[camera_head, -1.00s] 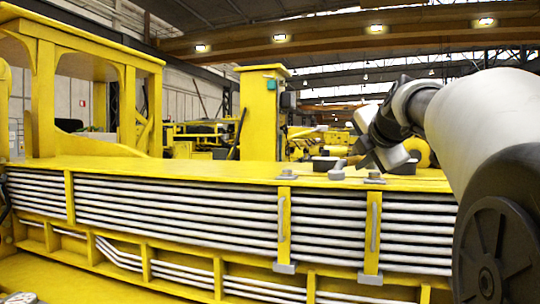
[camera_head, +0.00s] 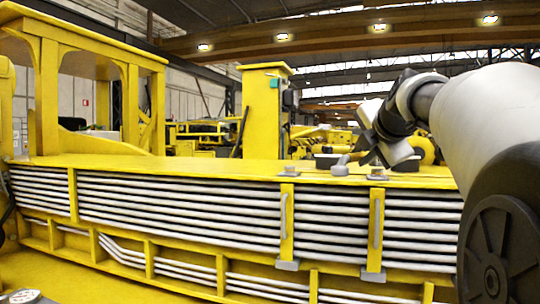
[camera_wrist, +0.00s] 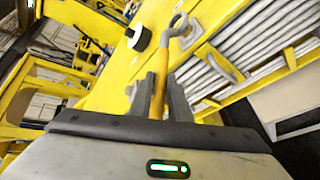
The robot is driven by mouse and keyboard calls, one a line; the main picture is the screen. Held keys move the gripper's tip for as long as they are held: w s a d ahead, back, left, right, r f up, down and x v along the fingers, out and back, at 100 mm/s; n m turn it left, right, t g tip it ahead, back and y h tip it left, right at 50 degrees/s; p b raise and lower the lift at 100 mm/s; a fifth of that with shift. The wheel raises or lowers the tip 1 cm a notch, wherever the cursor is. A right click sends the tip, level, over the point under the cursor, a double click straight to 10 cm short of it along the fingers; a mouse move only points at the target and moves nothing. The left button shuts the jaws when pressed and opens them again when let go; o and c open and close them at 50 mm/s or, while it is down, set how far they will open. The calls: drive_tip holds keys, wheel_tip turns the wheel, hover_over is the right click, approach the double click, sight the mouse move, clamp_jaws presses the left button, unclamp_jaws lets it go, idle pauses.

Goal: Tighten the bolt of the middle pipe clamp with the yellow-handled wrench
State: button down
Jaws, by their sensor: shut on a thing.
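My gripper (camera_wrist: 158,92) is shut on the yellow handle of the wrench (camera_wrist: 157,100). The wrench's grey ring end points away from the wrist, at the top of the wrist view. In the head view my gripper (camera_head: 372,152) is just above the yellow beam top, with the wrench's grey head (camera_head: 341,167) to its left. The middle pipe clamp (camera_head: 287,215) is a yellow upright bar across the pipes, with a grey bolt (camera_head: 289,171) on top. The wrench head is right of this bolt, apart from it. Another clamp (camera_head: 375,228) with a bolt (camera_head: 377,173) stands farther right.
Grey pipes (camera_head: 180,210) run along the beam's side. A third yellow upright (camera_head: 72,195) crosses them at left. A dark round part (camera_head: 326,161) sits on the beam top behind the wrench. A yellow post (camera_head: 262,115) rises behind. The beam top (camera_head: 190,170) at left is clear.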

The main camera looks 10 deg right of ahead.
drive_tip(key=shift+f+b, duration=1.1)
drive_tip(key=shift+b, duration=0.25)
idle(0.6)
drive_tip(key=shift+w+a+m+h+p, duration=0.35)
drive_tip(key=shift+m+h, duration=0.05)
idle(0.3)
drive_tip(key=shift+w+a+m+h+p, duration=0.25)
drive_tip(key=shift+w+m+h+p, duration=0.05)
drive_tip(key=shift+w+h+p, duration=0.1)
idle(0.4)
drive_tip(key=shift+w+a+m+h, duration=0.25)
drive_tip(key=shift+w+m+h, duration=0.1)
drive_tip(key=shift+m+h, duration=0.05)
drive_tip(key=shift+w+a+g, duration=0.1)
drive_tip(key=shift+g, duration=0.3)
